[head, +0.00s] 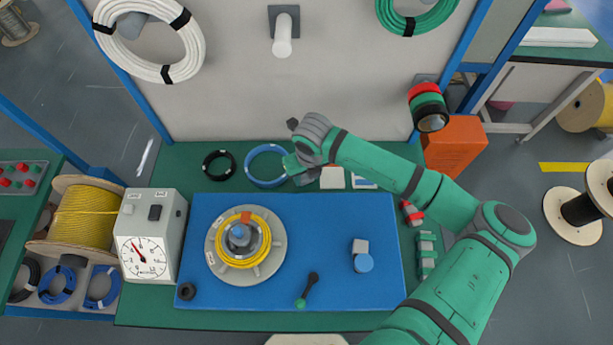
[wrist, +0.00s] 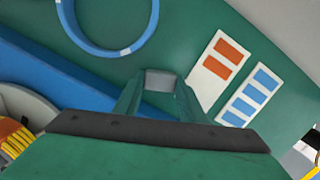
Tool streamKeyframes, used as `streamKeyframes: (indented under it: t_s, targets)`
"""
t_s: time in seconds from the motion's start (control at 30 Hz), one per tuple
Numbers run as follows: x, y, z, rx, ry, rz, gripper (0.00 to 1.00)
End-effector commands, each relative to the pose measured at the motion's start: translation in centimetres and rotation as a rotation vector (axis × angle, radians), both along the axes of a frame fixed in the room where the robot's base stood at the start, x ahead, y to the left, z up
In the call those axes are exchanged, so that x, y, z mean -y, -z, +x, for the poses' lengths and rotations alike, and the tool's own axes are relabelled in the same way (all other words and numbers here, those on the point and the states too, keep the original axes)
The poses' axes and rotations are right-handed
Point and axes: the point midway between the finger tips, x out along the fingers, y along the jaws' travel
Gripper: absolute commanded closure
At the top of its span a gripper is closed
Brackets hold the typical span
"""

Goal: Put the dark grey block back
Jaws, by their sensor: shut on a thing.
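My gripper (wrist: 160,98) is shut on a small grey block (wrist: 160,81), which shows between the fingertips in the wrist view. I take it for the dark grey block; most of it is hidden by the fingers. In the head view my gripper (head: 291,166) is over the green strip behind the blue mat, at the right edge of the blue cable ring (head: 250,170). The block cannot be made out there. The blue ring (wrist: 66,22) is at the upper left in the wrist view. I cannot tell whether the block touches the table.
A card with orange patches (wrist: 218,62) and one with blue patches (wrist: 250,95) lie right of the gripper. A gauge box (head: 150,240) stands left.

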Motion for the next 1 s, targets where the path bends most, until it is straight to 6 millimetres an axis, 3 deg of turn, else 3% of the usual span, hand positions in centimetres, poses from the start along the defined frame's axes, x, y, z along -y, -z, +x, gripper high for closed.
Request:
streamKeyframes:
  t_s: [0.1,0.47,0.5,0.53,0.87,1.0]
  targets:
    - [0.0,1.1,0.0,-0.001,0.002,0.000,0.83]
    - [0.0,1.4,0.0,0.000,0.001,-0.001,0.83]
    - [0.0,1.4,0.0,0.001,0.001,0.000,0.54]
    - [0.0,1.3,0.0,0.001,0.001,0.000,0.46]
    - [0.1,1.2,0.0,0.000,0.001,-0.001,0.44]
    - [0.1,0.1,0.0,0.003,0.001,-0.001,0.44]
